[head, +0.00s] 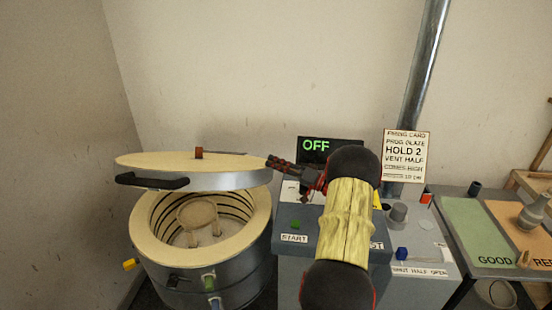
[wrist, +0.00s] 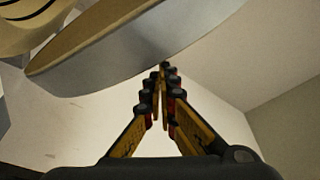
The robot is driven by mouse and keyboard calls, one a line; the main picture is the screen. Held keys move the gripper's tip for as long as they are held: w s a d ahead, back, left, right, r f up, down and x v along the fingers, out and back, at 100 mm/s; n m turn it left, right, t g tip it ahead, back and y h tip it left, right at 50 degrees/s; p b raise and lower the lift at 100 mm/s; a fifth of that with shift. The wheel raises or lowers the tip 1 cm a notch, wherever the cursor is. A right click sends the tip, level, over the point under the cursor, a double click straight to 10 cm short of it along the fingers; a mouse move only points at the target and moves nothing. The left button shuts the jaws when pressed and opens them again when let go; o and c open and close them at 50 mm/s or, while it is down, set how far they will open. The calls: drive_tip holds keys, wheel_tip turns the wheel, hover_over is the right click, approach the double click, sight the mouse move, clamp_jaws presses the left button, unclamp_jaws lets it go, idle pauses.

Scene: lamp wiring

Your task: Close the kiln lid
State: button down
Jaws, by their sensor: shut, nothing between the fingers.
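The kiln (head: 205,245) is a round metal drum with a cream rim, standing at the left in the head view. Its lid (head: 195,165) is raised above the opening, tilted, with a gap below it. A black handle (head: 152,181) is on the lid's front left edge. A round shelf on posts (head: 198,213) shows inside the kiln. My gripper (head: 270,161) is shut and empty, its tips at the right edge of the lid. In the wrist view, the shut fingers (wrist: 165,68) reach up close beside the lid's metal side (wrist: 130,62); I cannot tell whether they touch.
A control box with an "OFF" display (head: 318,146) and a green START button (head: 294,225) stands right of the kiln. A program card (head: 406,155) hangs by a metal pipe (head: 424,65). A table with green and orange mats (head: 478,228) holds pottery at the far right.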

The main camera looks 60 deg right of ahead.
sight(269, 172)
drive_tip(key=shift+s+a+f+b, duration=0.15)
drive_tip(key=shift+a+f+b, duration=0.15)
drive_tip(key=shift+f, duration=0.3)
drive_tip(key=shift+s+a+f+b, duration=0.2)
drive_tip(key=shift+a+f+b, duration=0.15)
drive_tip(key=shift+f, duration=0.25)
drive_tip(key=shift+s+a+f+b, duration=0.15)
drive_tip(key=shift+a+f+b, duration=0.15)
drive_tip(key=shift+f, duration=0.3)
drive_tip(key=shift+r, duration=0.1)
